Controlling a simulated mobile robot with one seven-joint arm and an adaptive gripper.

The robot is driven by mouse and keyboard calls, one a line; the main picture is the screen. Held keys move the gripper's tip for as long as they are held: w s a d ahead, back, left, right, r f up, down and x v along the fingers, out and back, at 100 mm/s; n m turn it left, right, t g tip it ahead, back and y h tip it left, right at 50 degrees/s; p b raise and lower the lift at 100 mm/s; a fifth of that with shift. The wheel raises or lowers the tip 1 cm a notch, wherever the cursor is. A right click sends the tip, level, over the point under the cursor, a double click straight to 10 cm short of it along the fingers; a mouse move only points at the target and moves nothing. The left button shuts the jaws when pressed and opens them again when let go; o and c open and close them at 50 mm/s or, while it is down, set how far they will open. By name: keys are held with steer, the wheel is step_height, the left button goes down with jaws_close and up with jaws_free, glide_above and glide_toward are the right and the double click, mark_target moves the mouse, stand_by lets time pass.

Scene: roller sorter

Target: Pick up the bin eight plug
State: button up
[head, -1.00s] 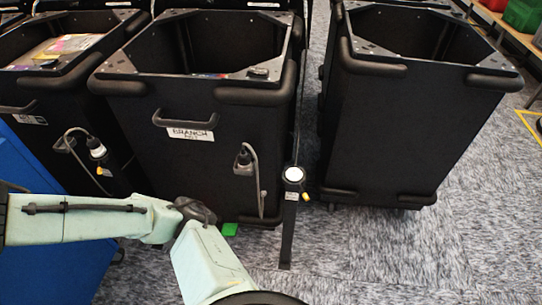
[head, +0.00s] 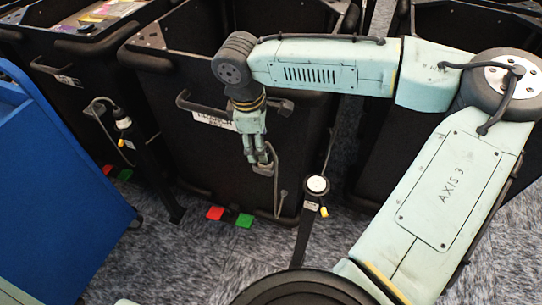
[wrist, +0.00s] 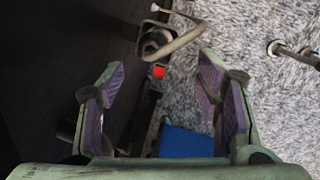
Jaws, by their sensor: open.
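A dark plug (wrist: 155,43) with a bent grey cable loop (wrist: 187,40) sits on the front face of the black middle bin (head: 195,150). I cannot read the bin's number on its white label (head: 213,120). My gripper (head: 262,165) hangs fingers-down in front of that face and hides most of the plug in the head view. Its cable (head: 281,190) shows below the fingers. In the wrist view my gripper (wrist: 164,85) is open and empty, one finger on each side. The plug lies beyond the fingertips, near the top centre, apart from them.
The left bin's cable ends in a plug on another post (head: 135,150). A blue cart (head: 60,190) stands at left.

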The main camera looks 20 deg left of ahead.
steer(key=f, duration=0.2)
steer(key=w+f, duration=0.1)
steer(key=f, duration=0.1)
steer(key=w+f+p, duration=0.1)
steer(key=f, duration=0.2)
steer(key=shift+d, duration=0.3)
steer(key=shift+c, duration=0.3)
steer(key=c, duration=1.3)
